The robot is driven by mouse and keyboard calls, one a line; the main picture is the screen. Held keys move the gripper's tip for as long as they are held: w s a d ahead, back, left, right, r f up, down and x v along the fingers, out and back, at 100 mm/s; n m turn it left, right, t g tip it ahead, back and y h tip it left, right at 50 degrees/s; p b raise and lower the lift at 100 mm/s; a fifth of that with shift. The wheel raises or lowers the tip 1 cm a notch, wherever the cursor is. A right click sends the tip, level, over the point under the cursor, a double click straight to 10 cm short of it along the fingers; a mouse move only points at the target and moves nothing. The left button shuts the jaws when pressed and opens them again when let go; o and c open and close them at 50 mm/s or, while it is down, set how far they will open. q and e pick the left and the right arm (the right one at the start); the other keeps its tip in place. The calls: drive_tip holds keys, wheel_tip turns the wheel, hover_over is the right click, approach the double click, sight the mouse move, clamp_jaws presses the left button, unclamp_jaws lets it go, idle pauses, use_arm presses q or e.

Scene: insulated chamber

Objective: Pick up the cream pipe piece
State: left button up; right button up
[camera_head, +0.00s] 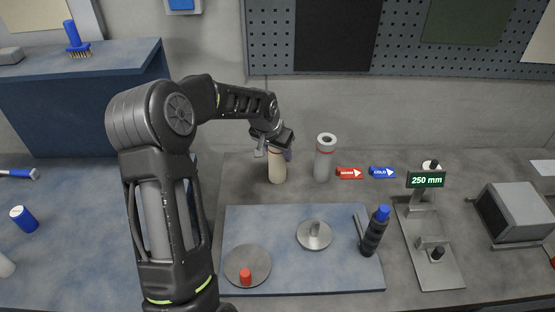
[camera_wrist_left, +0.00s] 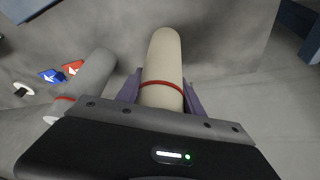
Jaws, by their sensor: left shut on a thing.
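The cream pipe piece (camera_head: 277,168) stands upright on the grey bench, behind the blue mat. My left gripper (camera_head: 274,150) comes down on its top from above and is shut on it. In the left wrist view the cream pipe piece (camera_wrist_left: 164,62) with a red ring lies between the purple fingers of the left gripper (camera_wrist_left: 162,95). Its upper end is hidden by the gripper in the head view. I cannot tell whether its base touches the bench. My right gripper is not in view.
A grey pipe piece (camera_head: 325,160) with a red ring stands just right. Red (camera_head: 349,173) and blue (camera_head: 382,172) arrow markers lie beyond it. The blue mat (camera_head: 270,215) holds two discs and a dark blue-topped tool (camera_head: 374,232). A 250 mm gauge (camera_head: 427,180) stands right.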

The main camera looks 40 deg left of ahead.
use_arm(q)
clamp_jaws()
wheel_tip(320, 180, up, 10)
drive_tip(key=p, duration=0.3)
idle(0.3)
idle(0.5)
